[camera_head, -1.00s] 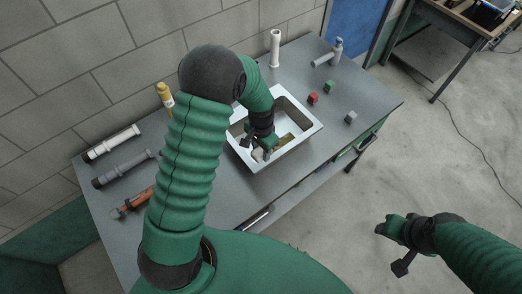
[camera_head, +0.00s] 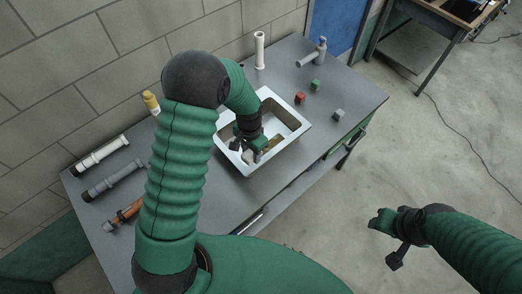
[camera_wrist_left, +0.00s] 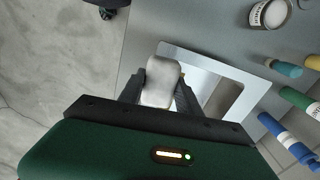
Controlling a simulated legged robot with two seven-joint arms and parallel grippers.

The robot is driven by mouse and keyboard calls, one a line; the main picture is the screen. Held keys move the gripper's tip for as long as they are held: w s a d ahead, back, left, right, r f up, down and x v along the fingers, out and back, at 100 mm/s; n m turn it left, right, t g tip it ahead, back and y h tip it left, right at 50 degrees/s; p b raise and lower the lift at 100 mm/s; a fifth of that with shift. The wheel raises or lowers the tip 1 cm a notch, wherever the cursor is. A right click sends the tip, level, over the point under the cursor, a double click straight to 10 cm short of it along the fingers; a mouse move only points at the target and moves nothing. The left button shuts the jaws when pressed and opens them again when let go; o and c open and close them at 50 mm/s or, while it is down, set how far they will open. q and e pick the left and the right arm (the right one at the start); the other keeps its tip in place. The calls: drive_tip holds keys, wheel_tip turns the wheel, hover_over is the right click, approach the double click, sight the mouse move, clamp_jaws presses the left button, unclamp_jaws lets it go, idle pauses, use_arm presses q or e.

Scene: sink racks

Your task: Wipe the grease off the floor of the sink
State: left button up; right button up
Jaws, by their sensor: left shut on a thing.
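The sink (camera_head: 304,127) is a pale rectangular basin set into the grey bench, in the middle of the head view. A brownish patch (camera_head: 274,144) that looks like grease shows on its floor, partly hidden by my left gripper. My left gripper (camera_head: 248,153) reaches down into the basin from above. It is shut on a whitish, rounded block like a sponge (camera_wrist_left: 160,82), which shows between the fingers in the left wrist view. I cannot tell whether the block touches the sink floor. My right gripper (camera_head: 385,240) hangs beside the bench over the floor; its jaw state is unclear.
Pipe pieces (camera_head: 100,153) lie along the bench's left side, near a yellow-topped bottle (camera_head: 151,103). A white upright tube (camera_head: 259,50) stands at the back.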

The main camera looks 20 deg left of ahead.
use_arm(q)
drive_tip(key=w+a+r, duration=0.5)
drive_tip(key=w, duration=0.2)
wheel_tip(320, 180, down, 5)
drive_tip(key=b, duration=0.4)
